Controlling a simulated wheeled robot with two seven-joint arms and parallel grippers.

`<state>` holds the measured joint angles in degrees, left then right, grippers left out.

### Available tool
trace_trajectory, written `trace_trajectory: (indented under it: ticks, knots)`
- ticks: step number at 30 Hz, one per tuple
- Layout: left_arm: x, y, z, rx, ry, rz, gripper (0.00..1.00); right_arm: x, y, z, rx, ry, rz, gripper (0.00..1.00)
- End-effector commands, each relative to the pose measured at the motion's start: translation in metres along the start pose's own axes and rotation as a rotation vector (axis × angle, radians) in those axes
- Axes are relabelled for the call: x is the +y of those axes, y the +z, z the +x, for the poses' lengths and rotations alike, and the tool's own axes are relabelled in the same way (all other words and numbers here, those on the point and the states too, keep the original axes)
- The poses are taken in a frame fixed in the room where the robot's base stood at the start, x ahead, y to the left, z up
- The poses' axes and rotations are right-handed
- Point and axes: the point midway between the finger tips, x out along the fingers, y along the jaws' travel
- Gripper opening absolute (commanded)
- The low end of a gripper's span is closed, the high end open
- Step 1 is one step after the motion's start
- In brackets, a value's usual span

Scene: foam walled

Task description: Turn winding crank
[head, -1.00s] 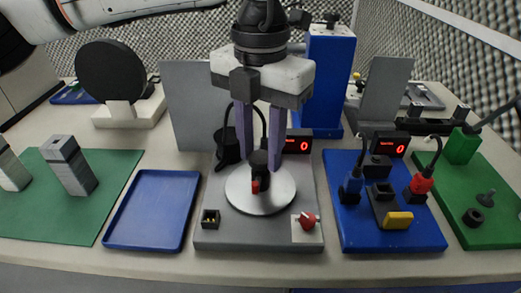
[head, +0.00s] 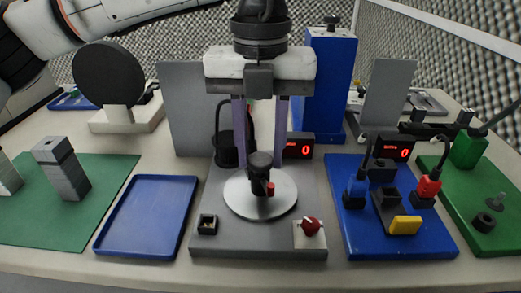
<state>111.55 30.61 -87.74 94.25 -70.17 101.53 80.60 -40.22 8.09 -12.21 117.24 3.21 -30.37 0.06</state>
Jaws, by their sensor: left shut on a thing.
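The winding crank (head: 260,180) is a black post with a knob and a small red mark, standing at the middle of a pale round disc (head: 240,204) on a grey board (head: 262,243). The red mark faces front right. My left gripper (head: 260,160) comes down over the crank from above, its two purple fingers on either side of the black knob, shut on it. My right gripper is not in view.
A red knob (head: 311,226) and a small black socket (head: 207,224) sit on the board's front corners. A display reading 0 (head: 299,146) and a black holder (head: 228,150) stand behind. A blue tray (head: 147,250) lies left; a blue cable board (head: 440,243) lies right.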

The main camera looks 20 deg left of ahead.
Motion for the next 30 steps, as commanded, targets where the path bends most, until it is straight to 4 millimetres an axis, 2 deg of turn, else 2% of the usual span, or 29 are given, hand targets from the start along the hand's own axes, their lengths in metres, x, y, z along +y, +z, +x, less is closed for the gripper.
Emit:
trace_trajectory:
  ticks: [30]
  knots:
    - [0.0, 0.0008, -0.0002, -0.003, -0.002, -0.509, 0.09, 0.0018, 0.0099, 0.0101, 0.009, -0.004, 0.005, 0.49]
